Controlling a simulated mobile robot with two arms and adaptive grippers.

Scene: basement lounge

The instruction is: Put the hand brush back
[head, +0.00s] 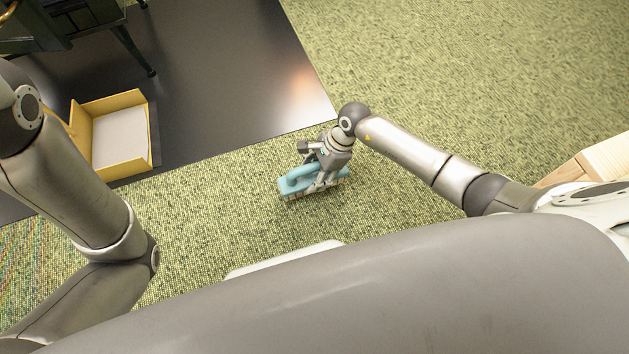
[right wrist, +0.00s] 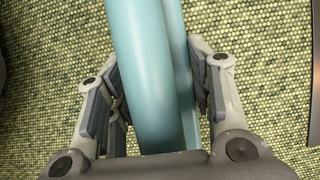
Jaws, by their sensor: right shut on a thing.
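The hand brush (head: 300,182) is light blue with pale bristles along its underside. In the head view it shows over the green carpet, near the dark floor panel's edge. My right gripper (head: 318,172) is shut on the brush. In the right wrist view the blue handle (right wrist: 150,70) runs up between the two fingers of my right gripper (right wrist: 160,95). I cannot tell whether the bristles touch the carpet. My left arm comes in at the left of the head view, but its gripper is not in view.
A yellow open box (head: 123,165) with a pale inside stands on the dark floor panel (head: 240,70) at the left. Dark green furniture legs (head: 130,45) stand at the upper left. A light wooden piece (head: 590,165) is at the right. The green carpet (head: 470,70) is clear.

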